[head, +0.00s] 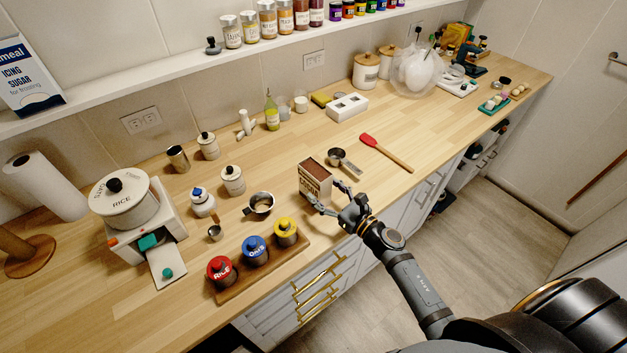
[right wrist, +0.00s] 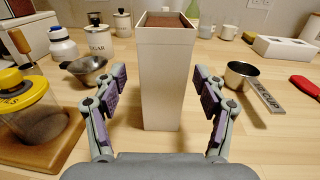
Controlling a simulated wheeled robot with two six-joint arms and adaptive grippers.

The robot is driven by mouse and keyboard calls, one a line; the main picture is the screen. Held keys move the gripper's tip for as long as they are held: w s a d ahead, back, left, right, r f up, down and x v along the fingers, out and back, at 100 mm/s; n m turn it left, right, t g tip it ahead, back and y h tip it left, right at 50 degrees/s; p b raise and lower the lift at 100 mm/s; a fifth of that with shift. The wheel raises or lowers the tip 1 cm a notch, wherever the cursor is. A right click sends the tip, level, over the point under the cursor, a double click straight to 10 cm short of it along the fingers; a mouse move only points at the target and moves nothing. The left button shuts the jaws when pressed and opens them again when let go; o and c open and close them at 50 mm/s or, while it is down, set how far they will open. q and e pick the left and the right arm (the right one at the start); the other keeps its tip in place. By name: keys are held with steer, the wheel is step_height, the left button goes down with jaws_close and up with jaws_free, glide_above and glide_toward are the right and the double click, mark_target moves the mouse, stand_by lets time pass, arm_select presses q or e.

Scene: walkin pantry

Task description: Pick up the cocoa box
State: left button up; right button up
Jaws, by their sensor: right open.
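The cocoa box (head: 315,179) stands upright on the wooden counter near its front edge, with a brown top and printed lettering on its side. In the right wrist view the box (right wrist: 164,75) shows a plain pale side, upright between the fingers. My right gripper (head: 331,199) is open at the front of the box, its fingers to the left and right of it. In the wrist view a gap shows between the box and each finger of the gripper (right wrist: 160,95). My left gripper is not in view.
A measuring cup (head: 342,159) lies behind the box to the right, beside a red spatula (head: 385,151). A metal cup (head: 259,204) stands to the left. A wooden board (head: 293,255) with red, blue and yellow lidded jars is at front left. Counter behind the box is clear.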

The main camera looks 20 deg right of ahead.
mark_target(315, 179)
steer(key=shift+w+a+r+p, duration=0.2)
steer(key=shift+w+r+p, duration=0.45)
steer(key=shift+p, duration=0.3)
steer(key=x, duration=0.1)
steer(key=p+x, duration=0.1)
steer(key=x, duration=0.1)
steer(key=shift+w+f, duration=0.3)
steer(key=shift+f, duration=0.1)
steer(key=shift+w+f, duration=0.1)
steer(key=shift+c, duration=0.4)
steer(key=shift+s, duration=0.2)
steer(key=c, duration=1.2)
steer(key=shift+c, duration=0.9)
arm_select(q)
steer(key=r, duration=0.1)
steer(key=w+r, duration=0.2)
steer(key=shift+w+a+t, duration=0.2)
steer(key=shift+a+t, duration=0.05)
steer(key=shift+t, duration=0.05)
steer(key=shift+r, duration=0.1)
arm_select(e)
steer(key=shift+r, duration=0.25)
